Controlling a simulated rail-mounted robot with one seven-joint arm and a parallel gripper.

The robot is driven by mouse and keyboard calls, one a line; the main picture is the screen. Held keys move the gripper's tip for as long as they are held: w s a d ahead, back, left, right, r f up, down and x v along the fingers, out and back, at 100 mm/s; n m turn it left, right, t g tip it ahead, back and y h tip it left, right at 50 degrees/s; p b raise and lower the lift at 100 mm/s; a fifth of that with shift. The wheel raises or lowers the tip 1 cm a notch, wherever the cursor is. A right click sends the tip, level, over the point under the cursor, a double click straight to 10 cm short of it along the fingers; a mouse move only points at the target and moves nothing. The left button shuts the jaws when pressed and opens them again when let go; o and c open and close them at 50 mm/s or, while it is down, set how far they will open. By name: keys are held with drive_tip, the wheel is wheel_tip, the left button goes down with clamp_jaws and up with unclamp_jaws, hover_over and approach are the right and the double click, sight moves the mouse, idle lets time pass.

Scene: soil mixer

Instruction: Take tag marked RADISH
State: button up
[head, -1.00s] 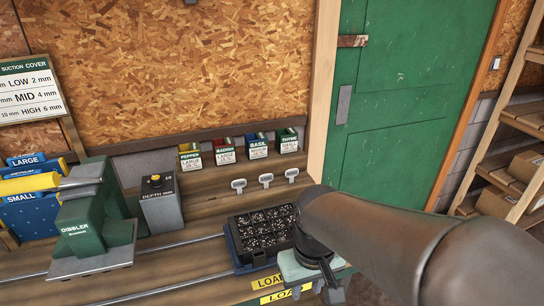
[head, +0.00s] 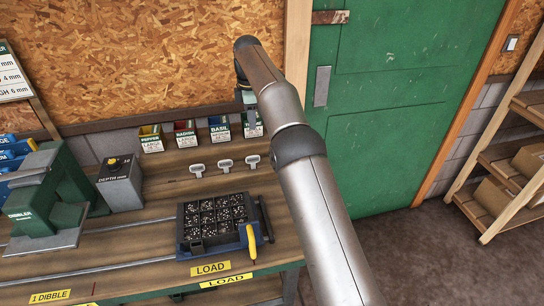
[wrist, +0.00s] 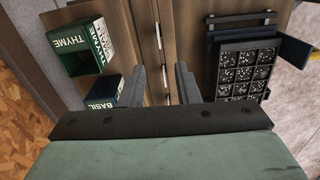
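Three small white tags, left (head: 197,169), middle (head: 225,164) and right (head: 252,161), stand in a row on the bench in the head view; their markings are too small to read. The box labelled RADISH (head: 185,138), with a red inside, stands behind them, second from the left. My gripper (head: 248,100) is above the right end of the box row, partly hidden by my arm. In the wrist view my gripper (wrist: 160,84) has its two fingers apart with nothing held between them. Thin pale tag edges show beyond the fingers there.
PEPPER (head: 152,138), BASIL (head: 220,128) and THYME (head: 250,124) boxes share the row. A black cell tray (head: 214,218) with a yellow-handled tool (head: 251,243) is in front. The green dibbler (head: 45,205) and depth box (head: 121,184) are at left.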

drive_tip(key=b, duration=0.1)
hover_over(253, 162)
wheel_tip(253, 162, down, 12)
drive_tip(key=f, duration=0.1)
drive_tip(key=shift+n, duration=0.3)
drive_tip(key=shift+w+f+p, duration=0.1)
drive_tip(key=shift+f+p, duration=0.85)
drive_tip(key=shift+f, duration=1.5)
clamp_jaws()
